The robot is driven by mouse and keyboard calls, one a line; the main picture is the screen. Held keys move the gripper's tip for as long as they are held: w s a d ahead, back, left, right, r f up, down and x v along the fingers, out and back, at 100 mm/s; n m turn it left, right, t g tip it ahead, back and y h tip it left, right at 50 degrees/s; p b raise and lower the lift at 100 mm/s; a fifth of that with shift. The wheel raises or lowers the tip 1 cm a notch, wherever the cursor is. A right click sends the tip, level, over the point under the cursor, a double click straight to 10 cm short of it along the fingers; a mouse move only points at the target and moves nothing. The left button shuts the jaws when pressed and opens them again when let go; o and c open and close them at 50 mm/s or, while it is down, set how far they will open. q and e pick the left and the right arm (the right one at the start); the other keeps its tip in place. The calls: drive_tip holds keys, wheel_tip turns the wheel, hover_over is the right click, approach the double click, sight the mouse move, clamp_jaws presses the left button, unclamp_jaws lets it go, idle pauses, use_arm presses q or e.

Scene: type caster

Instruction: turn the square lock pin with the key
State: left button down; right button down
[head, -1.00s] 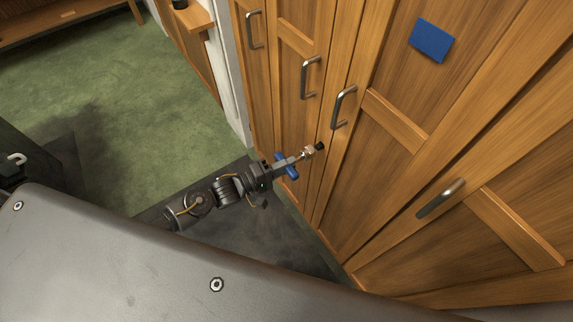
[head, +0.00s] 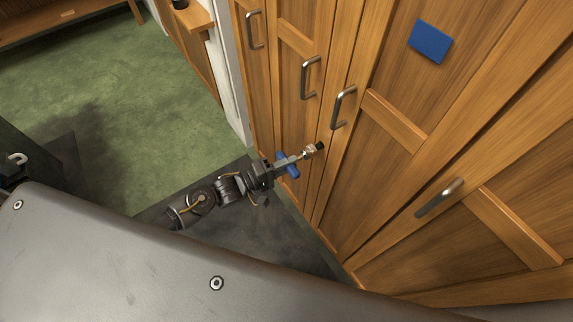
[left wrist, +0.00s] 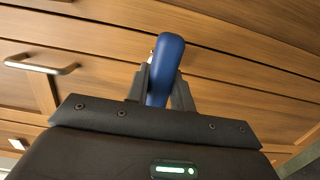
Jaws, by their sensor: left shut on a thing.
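The key has a blue crossbar handle (head: 288,165) and a thin metal shaft reaching up and right to the cabinet door. My left gripper (head: 277,168) is shut on the blue handle; in the left wrist view the handle (left wrist: 166,62) stands between the two fingers (left wrist: 160,92). At the shaft's far end are a small metallic collar (head: 309,152) and a dark tip (head: 320,146) against the cabinet front. The square lock pin is too small to make out, and I cannot tell how far the key sits on it. My right gripper is not in view.
Wooden cabinet doors (head: 375,190) with metal bar handles (head: 343,107) rise close in front of the gripper. A blue plate (head: 431,41) is on a door at upper right. Green floor (head: 110,90) lies open to the left.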

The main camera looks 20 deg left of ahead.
use_arm(q)
drive_tip(key=shift+x, duration=1.15)
drive_tip(key=shift+w+a, duration=0.1)
drive_tip(key=m+p, duration=0.1)
drive_tip(key=m, duration=0.3)
drive_tip(key=shift+r, duration=0.1)
drive_tip(key=m+y+p, duration=0.1)
drive_tip(key=m, duration=0.8)
drive_tip(key=shift+y, duration=0.4)
drive_tip(key=m, duration=0.4)
drive_tip(key=shift+y+p, duration=0.3)
drive_tip(key=shift+y, duration=0.1)
drive_tip(key=shift+f+p+v, duration=0.2)
drive_tip(key=shift+p+v, duration=0.35)
drive_tip(key=shift+v, duration=0.9)
